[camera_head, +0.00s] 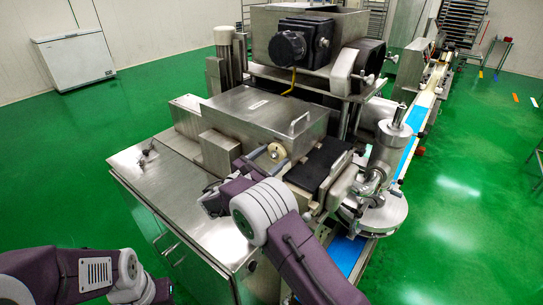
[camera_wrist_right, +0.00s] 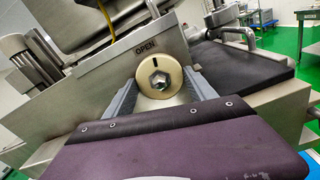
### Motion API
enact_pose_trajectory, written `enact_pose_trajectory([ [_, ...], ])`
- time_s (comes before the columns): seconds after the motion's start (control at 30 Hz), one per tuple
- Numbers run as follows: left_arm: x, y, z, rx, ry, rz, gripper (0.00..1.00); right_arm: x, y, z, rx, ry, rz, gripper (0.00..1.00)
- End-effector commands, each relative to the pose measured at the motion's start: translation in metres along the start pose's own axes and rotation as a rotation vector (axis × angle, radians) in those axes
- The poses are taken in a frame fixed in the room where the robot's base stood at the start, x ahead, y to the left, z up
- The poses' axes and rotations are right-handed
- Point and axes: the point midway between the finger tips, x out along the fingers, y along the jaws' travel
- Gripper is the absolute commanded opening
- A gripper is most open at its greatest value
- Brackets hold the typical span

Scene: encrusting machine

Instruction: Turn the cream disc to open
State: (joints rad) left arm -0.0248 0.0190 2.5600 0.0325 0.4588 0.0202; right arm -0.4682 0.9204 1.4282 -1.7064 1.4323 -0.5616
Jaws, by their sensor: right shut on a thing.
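The cream disc (camera_head: 277,151) sits on the front of the steel machine housing. In the right wrist view the cream disc (camera_wrist_right: 173,71) has a hex bolt at its centre and a short black mark near its top, beneath the printed word OPEN (camera_wrist_right: 145,47). My right gripper (camera_wrist_right: 162,83) has one grey finger on each side of the disc and is shut on it. In the head view my right gripper (camera_head: 254,163) is partly hidden by its own arm.
A black pad (camera_head: 318,168) lies just right of the disc. A steel hopper unit (camera_head: 384,150) stands further right, by a blue conveyor belt (camera_head: 408,152). Green floor surrounds the machine.

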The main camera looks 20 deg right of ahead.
Motion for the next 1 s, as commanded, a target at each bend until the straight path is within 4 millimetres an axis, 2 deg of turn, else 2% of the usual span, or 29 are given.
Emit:
enact_pose_trajectory([
  [0.4,-0.0098,0.0002,-0.001,0.0,0.0,0.0,0.36,0.0001,0.0008,0.0019,-0.2,-0.003,0.001,0.24],
  [1.0,-0.0109,0.0002,-0.0011,0.0,0.0,0.0,0.36,0.0001,0.0011,0.0022,-0.237,-0.005,0.002,0.24],
])
